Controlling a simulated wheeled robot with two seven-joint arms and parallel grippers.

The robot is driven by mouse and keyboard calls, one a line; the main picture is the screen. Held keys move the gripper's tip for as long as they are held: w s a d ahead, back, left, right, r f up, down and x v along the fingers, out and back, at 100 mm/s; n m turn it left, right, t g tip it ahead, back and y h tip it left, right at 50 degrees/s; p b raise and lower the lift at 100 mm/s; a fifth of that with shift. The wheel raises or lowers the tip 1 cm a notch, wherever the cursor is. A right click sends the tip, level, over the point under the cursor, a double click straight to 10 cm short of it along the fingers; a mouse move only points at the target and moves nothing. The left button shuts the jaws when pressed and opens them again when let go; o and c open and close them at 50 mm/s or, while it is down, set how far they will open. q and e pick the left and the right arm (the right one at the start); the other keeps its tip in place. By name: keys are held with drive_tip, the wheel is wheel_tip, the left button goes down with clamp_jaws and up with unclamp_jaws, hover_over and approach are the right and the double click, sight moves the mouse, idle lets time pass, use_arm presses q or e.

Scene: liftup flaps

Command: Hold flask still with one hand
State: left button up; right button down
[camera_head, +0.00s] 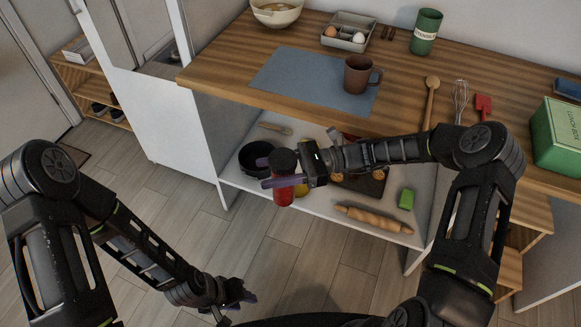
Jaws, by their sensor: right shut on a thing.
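The flask (284,192) is red with a dark lid and stands out in front of the open cabinet shelf. My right gripper (276,172) is shut on it, with one purple finger across its front near the lid. The flask looks upright or nearly so; its base appears clear of the shelf edge. My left gripper (237,305) is low at the bottom of the view, over the floor and away from the flask. Its fingers are small and partly hidden, so its opening cannot be made out.
The cabinet shelf (330,203) holds a black pot (255,158), a rolling pin (374,219) and a green block (406,199). On the wooden counter (217,70) are a blue mat (300,80), a brown mug (357,75) and a green canister (425,32). The floor in front is clear.

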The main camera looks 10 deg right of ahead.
use_arm(q)
drive_tip(key=shift+o, duration=0.2)
